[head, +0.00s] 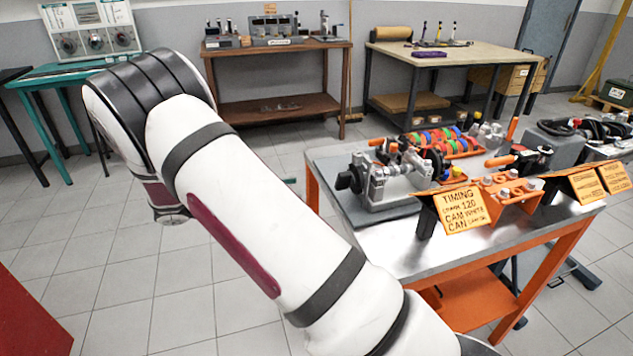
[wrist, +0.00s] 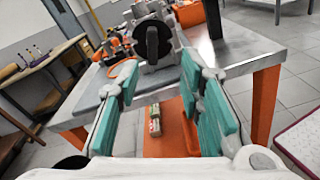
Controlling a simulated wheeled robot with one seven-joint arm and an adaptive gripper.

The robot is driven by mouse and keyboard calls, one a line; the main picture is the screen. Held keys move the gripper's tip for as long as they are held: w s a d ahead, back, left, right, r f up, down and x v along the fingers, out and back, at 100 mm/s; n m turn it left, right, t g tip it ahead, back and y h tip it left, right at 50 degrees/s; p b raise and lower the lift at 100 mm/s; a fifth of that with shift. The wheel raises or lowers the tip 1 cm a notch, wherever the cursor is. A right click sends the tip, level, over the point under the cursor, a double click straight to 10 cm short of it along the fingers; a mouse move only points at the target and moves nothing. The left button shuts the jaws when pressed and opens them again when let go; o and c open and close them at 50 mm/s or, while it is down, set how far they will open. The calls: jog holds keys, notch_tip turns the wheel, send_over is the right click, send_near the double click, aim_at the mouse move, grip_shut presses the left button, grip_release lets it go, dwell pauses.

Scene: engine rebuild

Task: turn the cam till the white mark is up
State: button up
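A round black knob (wrist: 152,40) sits on the end of the grey metal engine fixture (wrist: 172,20), ahead of my gripper in the wrist view. The head view shows the black knob (head: 348,180) at the left end of the fixture (head: 385,188) on the steel-topped bench. I cannot make out a white mark on it. My gripper (wrist: 160,72) is open and empty, its teal-padded fingers apart on either side of the view line to the knob. The fingertips appear short of the knob, not touching it. My gripper is not visible in the head view.
The bench (head: 400,240) has orange legs and a lower shelf. An orange tray of coloured rings (head: 440,142) lies behind the fixture. Tiled floor left of the bench is clear.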

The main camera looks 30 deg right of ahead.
aim_at(337, 181)
jog(key=shift+n+h, duration=0.3)
jog(key=shift+h, duration=0.1)
jog(key=x, duration=0.8)
jog(key=w+f+x, duration=0.1)
jog(key=x, duration=0.3)
jog(key=shift+d, duration=0.5)
grip_shut()
